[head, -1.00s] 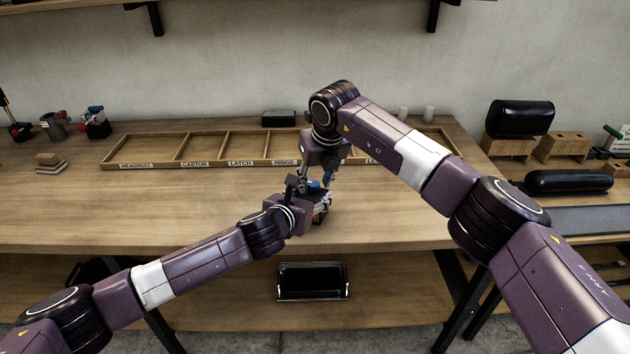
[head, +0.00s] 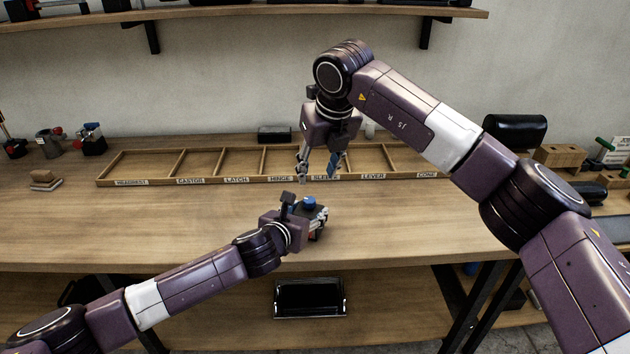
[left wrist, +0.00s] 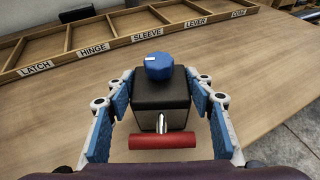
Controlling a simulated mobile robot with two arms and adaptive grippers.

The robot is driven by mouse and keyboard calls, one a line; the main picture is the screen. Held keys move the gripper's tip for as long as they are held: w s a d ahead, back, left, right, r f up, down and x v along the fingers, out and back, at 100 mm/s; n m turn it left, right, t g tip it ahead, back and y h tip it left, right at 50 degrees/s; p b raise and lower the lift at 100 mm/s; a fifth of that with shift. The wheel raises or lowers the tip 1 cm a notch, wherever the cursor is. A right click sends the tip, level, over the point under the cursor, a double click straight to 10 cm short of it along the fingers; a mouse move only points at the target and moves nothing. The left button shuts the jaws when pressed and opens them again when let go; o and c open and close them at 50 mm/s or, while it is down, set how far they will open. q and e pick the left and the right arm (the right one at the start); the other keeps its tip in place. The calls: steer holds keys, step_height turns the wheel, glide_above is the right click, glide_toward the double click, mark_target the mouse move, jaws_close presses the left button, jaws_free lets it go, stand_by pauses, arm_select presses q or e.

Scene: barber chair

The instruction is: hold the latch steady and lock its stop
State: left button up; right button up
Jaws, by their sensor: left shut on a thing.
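The latch is a dark block (left wrist: 163,100) with a blue knob (left wrist: 158,66) on top and a red bar (left wrist: 162,141) on a metal stem on its near side. A white mark shows on the knob. In the head view the knob (head: 309,201) shows just beyond my left gripper (head: 317,217), which is shut on the block, with its blue-padded fingers on both sides in the left wrist view. My right gripper (head: 319,176) hangs above and behind the latch, pointing down. Its fingers are apart, nothing shows between them, and it is clear of the knob.
A shallow wooden tray (head: 140,182) with labelled compartments lies along the back of the bench (head: 180,225); the compartments look empty. Small tools and blocks stand at the back left. Black cushions and wooden blocks are at the right. The bench around the latch is clear.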

steer(key=shift+s+r, duration=0.15)
steer(key=shift+r, duration=0.15)
arm_select(q)
steer(key=o, duration=1.8)
steer(key=shift+s, duration=0.1)
